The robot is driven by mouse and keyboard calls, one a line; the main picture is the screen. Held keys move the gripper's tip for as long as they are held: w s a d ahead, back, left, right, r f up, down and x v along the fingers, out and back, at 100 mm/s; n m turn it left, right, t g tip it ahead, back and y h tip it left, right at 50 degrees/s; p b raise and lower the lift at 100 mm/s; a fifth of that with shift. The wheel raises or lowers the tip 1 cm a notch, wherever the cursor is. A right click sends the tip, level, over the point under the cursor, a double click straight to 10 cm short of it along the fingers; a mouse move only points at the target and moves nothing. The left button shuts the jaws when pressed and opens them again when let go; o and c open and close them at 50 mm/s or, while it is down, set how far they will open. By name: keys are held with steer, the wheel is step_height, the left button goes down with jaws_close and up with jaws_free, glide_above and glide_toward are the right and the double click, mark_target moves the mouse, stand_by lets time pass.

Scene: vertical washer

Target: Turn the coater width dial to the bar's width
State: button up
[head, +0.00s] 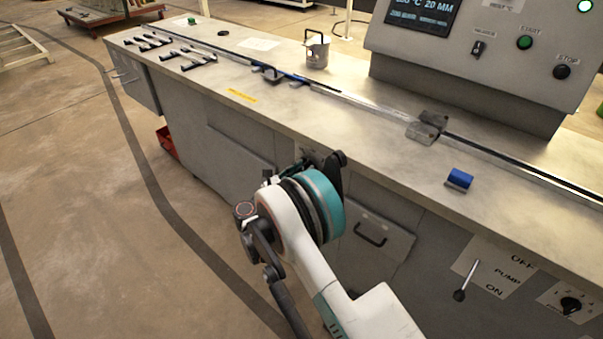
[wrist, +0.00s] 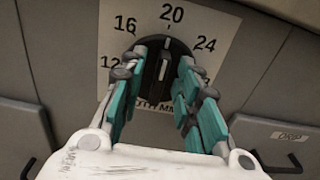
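The coater width dial (wrist: 164,62) is a black round knob with a raised ridge, on a white plate (wrist: 222,28) marked 12, 16, 20 and 24. The white line on its ridge points up, at about 20. My gripper (wrist: 165,74) is open, its teal and grey fingers on either side of the ridge with gaps showing; I cannot tell whether they touch the knob's rim. In the head view my wrist hides the dial and most of my gripper. A screen (head: 424,12), cut off at the top, reads 20 MM. Which piece is the bar is unclear.
Open floor lies left.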

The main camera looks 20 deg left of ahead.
jaws_close()
steer(key=shift+m, duration=0.4)
steer(key=shift+s+d+f+m, duration=0.1)
steer(key=shift+m, duration=2.15)
steer(key=shift+s+d+f+m, duration=0.1)
steer(key=shift+m, duration=2.15)
jaws_free()
